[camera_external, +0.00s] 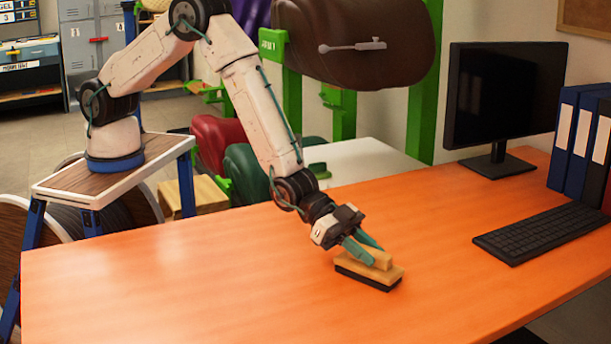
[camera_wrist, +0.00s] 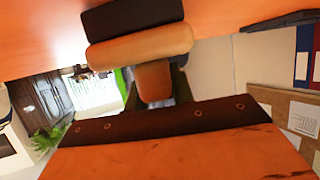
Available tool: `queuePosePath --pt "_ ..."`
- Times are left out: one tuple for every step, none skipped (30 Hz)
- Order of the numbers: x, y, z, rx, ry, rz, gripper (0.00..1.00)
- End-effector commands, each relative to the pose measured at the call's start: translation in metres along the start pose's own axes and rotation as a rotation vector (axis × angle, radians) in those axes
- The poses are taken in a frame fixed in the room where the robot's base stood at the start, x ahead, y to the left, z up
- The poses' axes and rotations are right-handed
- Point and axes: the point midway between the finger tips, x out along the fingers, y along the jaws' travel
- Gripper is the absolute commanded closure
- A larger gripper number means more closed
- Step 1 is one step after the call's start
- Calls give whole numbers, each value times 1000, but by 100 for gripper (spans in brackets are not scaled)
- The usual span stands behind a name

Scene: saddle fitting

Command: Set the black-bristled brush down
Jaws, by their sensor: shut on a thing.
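The brush (camera_external: 385,276) has a pale wooden body with a raised wooden grip on top and black bristles underneath. In the external view it is at the front middle of the orange table (camera_external: 200,270), bristles down and roughly level. The bristles are at or very close to the tabletop; I cannot tell whether they touch it. My gripper (camera_external: 374,257) reaches down from the upper left, its green fingers shut on the wooden grip. In the wrist view the brush (camera_wrist: 140,46) shows with its dark bristles at the top of the picture, against the orange tabletop.
A black keyboard (camera_external: 540,233) lies to the right, with a monitor (camera_external: 503,95) behind it and several upright binders (camera_external: 567,140) at the right edge. The table around the brush is clear, especially to its left. The table's front right edge is fairly near.

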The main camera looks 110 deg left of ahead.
Motion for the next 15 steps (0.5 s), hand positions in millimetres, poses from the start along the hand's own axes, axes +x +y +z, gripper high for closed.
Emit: queuePosePath --pt "1 0 0 0 3 0 100" --pt "0 0 0 0 3 0 100" --pt "0 0 -1 0 3 0 100" --pt "0 0 -1 0 3 0 100" --pt "0 0 -1 0 3 0 100" --pt "0 0 -1 0 3 0 100" --pt "0 0 0 0 3 0 100" --pt "1 0 0 0 3 0 100" --pt "1 0 2 0 3 0 100" --pt "1 0 2 0 3 0 100" --pt "1 0 2 0 3 0 71" --pt "1 0 2 0 3 0 60" --pt "1 0 2 0 3 0 55" --pt "1 0 2 0 3 0 55" --pt "1 0 2 0 3 0 55"
